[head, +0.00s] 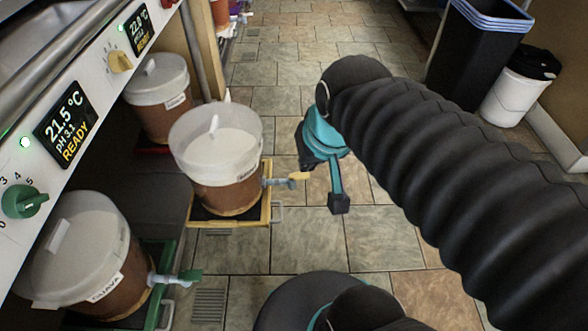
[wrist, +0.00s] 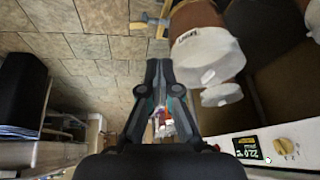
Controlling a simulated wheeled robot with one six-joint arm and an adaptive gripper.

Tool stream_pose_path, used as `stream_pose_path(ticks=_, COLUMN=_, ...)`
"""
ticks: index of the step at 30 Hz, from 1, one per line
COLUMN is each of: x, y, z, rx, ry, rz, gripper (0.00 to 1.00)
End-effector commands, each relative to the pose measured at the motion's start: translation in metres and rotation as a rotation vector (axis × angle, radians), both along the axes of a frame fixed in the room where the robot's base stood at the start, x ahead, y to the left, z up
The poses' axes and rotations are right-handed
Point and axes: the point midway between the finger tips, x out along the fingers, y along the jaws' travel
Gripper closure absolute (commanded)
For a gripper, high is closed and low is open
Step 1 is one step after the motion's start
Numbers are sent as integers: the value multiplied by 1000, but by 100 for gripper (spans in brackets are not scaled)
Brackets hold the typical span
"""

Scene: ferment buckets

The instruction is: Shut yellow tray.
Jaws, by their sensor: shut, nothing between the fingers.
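The yellow tray (head: 267,192) is pulled out from under the counter, over the floor. It carries a brown bucket (head: 218,165) with a translucent lid, and a pale blue tap with a yellow handle (head: 299,176) sticks out over its front. A small metal handle (head: 278,212) is on the tray's front. My gripper (head: 305,165) is shut and empty, in front of the bucket near the tap; my own arm partly hides it. In the wrist view my gripper (wrist: 155,64) points towards the floor tiles, with the bucket (wrist: 195,22) to its right, apart from it.
A green tray (head: 165,313) with a second bucket (head: 125,273) stands at the lower left. A third bucket (head: 158,88) sits further back under the counter panel (head: 92,90). A black bin (head: 475,60) and white bin (head: 517,92) stand far right. The aisle floor is clear.

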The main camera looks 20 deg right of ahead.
Motion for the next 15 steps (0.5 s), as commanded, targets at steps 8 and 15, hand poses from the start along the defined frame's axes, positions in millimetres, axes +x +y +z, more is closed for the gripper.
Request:
stream_pose_path(ticks=8, x=68, y=-3, z=-23, rx=209, ry=170, rz=-241, gripper=100)
stream_pose_path(ticks=15, x=131, y=-16, z=-58, rx=391, ry=307, rz=-473, gripper=100)
